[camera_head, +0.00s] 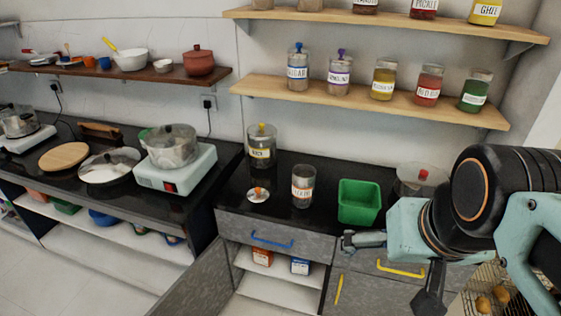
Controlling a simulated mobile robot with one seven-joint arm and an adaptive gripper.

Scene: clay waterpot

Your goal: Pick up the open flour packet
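Two small packets stand inside the open cabinet under the counter: an orange and white packet (262,257) and a blue and white packet (300,266). Their labels are too small to read, so I cannot tell which is the flour packet or whether either is open. My gripper (347,242) is to the right of both packets, in front of the drawer fronts, pointing left. It appears apart from the packets. Its fingers are too small and edge-on to show whether they are open or shut.
The cabinet door (203,283) stands open at the lower left. A green bin (359,202), a labelled jar (303,187) and another jar (262,148) stand on the black counter. A wire basket (497,292) is at the lower right. The lower cabinet shelf (268,292) looks clear.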

